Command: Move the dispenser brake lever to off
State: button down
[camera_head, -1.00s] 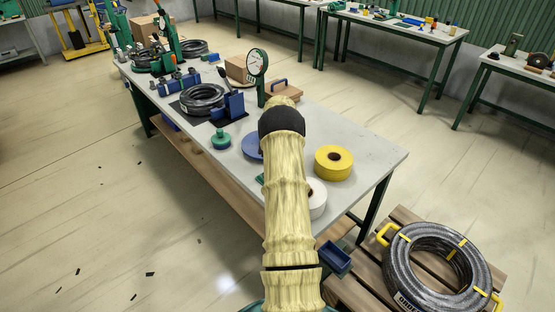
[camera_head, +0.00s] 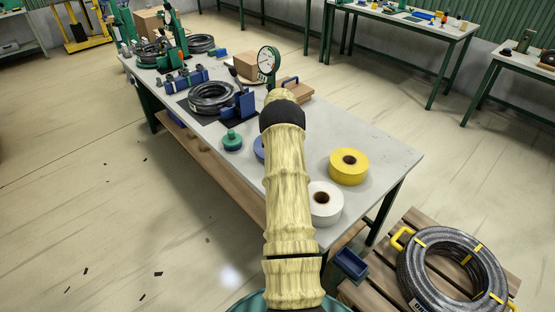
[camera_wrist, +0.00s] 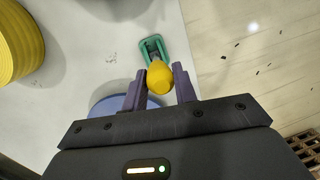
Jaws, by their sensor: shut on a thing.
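A yellow rounded knob (camera_wrist: 160,76) shows in the wrist view, at the near end of a teal, slotted bracket (camera_wrist: 152,48). This looks like the dispenser brake lever, but which setting it is at cannot be told. My gripper (camera_wrist: 158,82) has its purple fingers on either side of the knob and is shut on it. A blue disc (camera_wrist: 112,103) lies below the left finger. In the head view my arm hides the gripper and the lever; only a sliver of the blue disc (camera_head: 259,149) shows beside it.
A yellow roll (camera_head: 348,167) and a white roll (camera_head: 325,205) stand close to the right of my arm on the bench (camera_head: 390,160). A green knobbed piece (camera_head: 232,141) and a dial gauge (camera_head: 268,61) stand farther back. A hose coil (camera_head: 452,270) lies on a pallet at lower right.

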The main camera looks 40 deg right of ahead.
jog(key=shift+w+r, duration=0.15)
jog(key=shift+w, duration=0.15)
jog(key=c, duration=1.1)
grip_release()
jog(key=shift+s, duration=0.1)
jog(key=r, duration=0.5)
jog(key=w+d+r, duration=0.1)
jog(key=r, duration=0.5)
jog(key=d+r, duration=0.1)
jog(key=r, duration=0.5)
jog(key=shift+w+d, duration=0.15)
jog(key=shift+w, duration=0.15)
